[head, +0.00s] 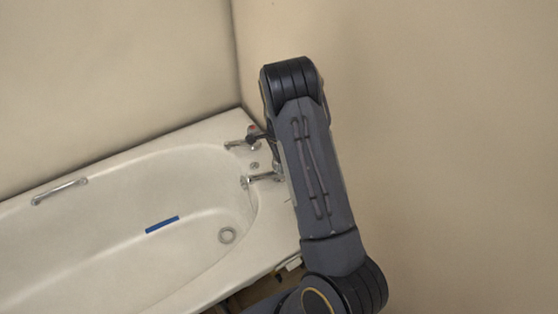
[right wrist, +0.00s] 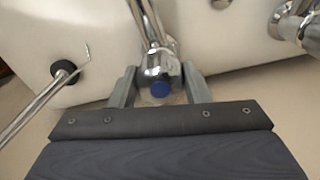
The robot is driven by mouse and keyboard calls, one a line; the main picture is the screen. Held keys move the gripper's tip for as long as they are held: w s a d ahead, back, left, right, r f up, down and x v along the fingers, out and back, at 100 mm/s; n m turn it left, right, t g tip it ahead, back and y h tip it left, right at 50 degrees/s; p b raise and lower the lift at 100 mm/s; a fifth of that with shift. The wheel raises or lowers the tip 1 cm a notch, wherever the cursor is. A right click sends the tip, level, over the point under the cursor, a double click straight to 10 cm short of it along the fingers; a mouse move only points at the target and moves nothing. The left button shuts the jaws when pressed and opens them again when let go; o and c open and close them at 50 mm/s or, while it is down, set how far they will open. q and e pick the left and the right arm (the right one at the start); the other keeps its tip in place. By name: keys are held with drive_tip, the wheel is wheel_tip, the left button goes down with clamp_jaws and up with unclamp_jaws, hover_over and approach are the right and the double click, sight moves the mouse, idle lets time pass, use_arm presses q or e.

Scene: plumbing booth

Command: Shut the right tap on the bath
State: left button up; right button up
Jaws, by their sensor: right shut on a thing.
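The bath (head: 110,205) is white and stands along the wall, with two chrome taps at its right end. The right tap (head: 262,178) is the nearer one; its spout shows in the head view and my right arm hides its head. In the right wrist view the right tap (right wrist: 158,65) has a blue cap. My right gripper (right wrist: 160,78) has one finger on each side of the tap head and is shut on it. The left tap (head: 240,145) has a red mark and stands farther back. My left gripper is not in view.
A chrome grab rail (head: 60,190) is on the bath's far rim. A blue strip (head: 162,225) and a round drain (head: 227,235) are in the bath. A chrome rod with a black end (right wrist: 65,73) is left of the gripper. Bare walls are behind and to the right.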

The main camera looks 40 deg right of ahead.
drive_tip(key=o, duration=1)
drive_tip(key=shift+r+p, duration=0.45)
drive_tip(key=shift+r, duration=3.5)
drive_tip(key=s+a+r+n+t+y+p, duration=0.25)
drive_tip(key=s+a+r+n, duration=0.3)
drive_tip(key=r, duration=0.55)
drive_tip(key=s+a+r+n+t+y+p, duration=0.1)
drive_tip(key=s+a+r+n+p, duration=0.25)
drive_tip(key=s+a+r, duration=0.55)
drive_tip(key=s+a+r+n+t+p, duration=0.1)
drive_tip(key=s+a+r+n, duration=0.2)
drive_tip(key=s+n, duration=0.2)
drive_tip(key=s+a+r+n+t+p, duration=0.1)
drive_tip(key=s+a+r+n+p, duration=0.1)
drive_tip(key=s+n, duration=0.3)
drive_tip(key=shift+s+a+r+n, duration=0.3)
drive_tip(key=shift+s+a+r, duration=0.45)
drive_tip(key=shift+s+r, duration=0.15)
